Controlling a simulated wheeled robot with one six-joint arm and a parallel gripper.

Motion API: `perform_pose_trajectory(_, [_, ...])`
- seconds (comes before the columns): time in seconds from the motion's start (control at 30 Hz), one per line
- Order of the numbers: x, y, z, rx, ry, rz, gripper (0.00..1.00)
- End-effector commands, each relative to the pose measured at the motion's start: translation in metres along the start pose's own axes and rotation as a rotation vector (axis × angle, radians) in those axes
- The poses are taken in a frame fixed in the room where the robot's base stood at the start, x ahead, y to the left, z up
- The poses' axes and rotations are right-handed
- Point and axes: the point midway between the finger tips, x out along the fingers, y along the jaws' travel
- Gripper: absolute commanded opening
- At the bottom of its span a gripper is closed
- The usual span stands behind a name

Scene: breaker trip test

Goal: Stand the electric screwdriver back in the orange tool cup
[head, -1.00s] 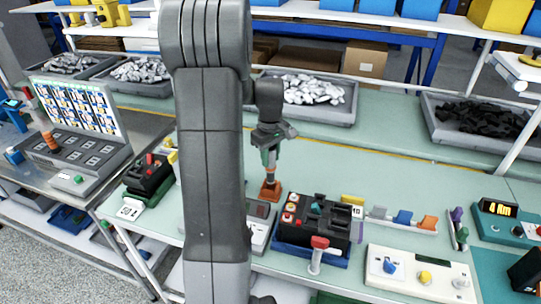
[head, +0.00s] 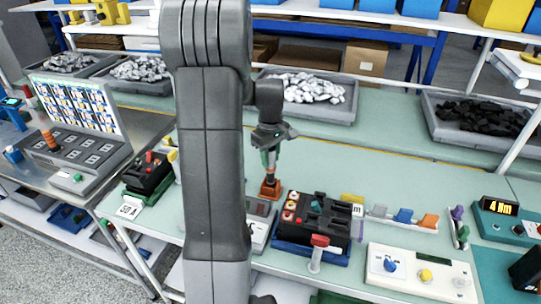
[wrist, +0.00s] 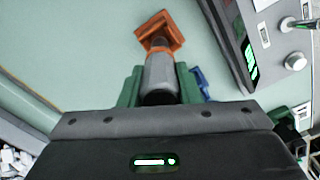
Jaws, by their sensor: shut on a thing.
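The orange tool cup (head: 270,190) stands on the green bench, left of the black breaker block; it also shows at the top of the wrist view (wrist: 160,32). My gripper (head: 269,150) is above the cup with its green fingers shut on the electric screwdriver (wrist: 160,72), a grey body with an orange band and dark end. The screwdriver hangs roughly upright with its lower end at the cup's mouth. I cannot tell how deep it reaches into the cup.
A black breaker block (head: 318,220) on a blue base stands just right of the cup, and a grey meter (head: 260,222) stands in front. Bench behind the cup is clear. Grey bins (head: 310,95) line the back.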

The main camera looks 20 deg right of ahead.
Motion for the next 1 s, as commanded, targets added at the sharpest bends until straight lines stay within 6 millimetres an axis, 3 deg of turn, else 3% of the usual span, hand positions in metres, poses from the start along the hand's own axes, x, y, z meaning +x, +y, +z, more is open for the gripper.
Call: perform_pose_trajectory(1.0, [0.025, 0.000, 0.000, 0.000, 0.000, 0.001, 0.04])
